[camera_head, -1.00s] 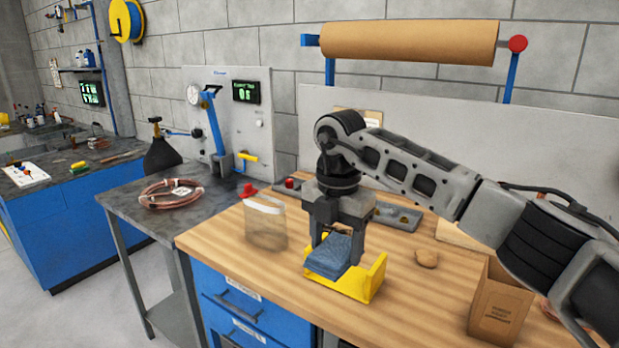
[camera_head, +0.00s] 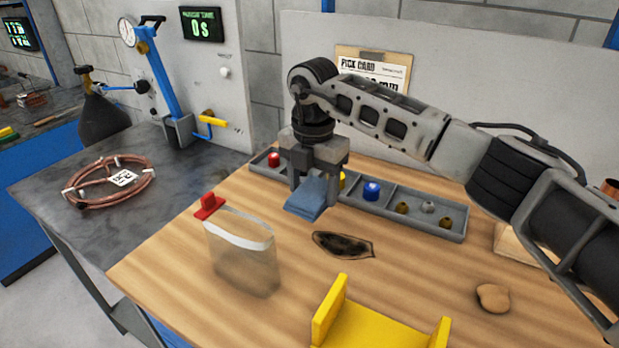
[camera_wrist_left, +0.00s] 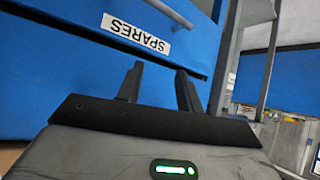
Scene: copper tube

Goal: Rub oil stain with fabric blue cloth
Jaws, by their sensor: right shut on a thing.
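The blue cloth (camera_head: 308,196) is folded and hangs in my right gripper (camera_head: 316,184), which is shut on it. The cloth is in the air above the wooden bench, in front of the grey parts tray. The oil stain (camera_head: 343,245) is a dark patch on the bench top, to the right of and nearer than the cloth; the two look apart. The yellow holder (camera_head: 370,328) is at the bottom edge and no cloth shows in it. My left gripper (camera_wrist_left: 158,80) shows in the left wrist view with its fingers apart and nothing between them, facing a blue drawer front.
A clear bag (camera_head: 243,255) with a red clip stands left of the stain. The grey tray (camera_head: 440,222) with small fittings runs behind. A tan lump (camera_head: 493,297) lies at right. A copper coil (camera_head: 110,183) lies on the side table. Bare wood surrounds the stain.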

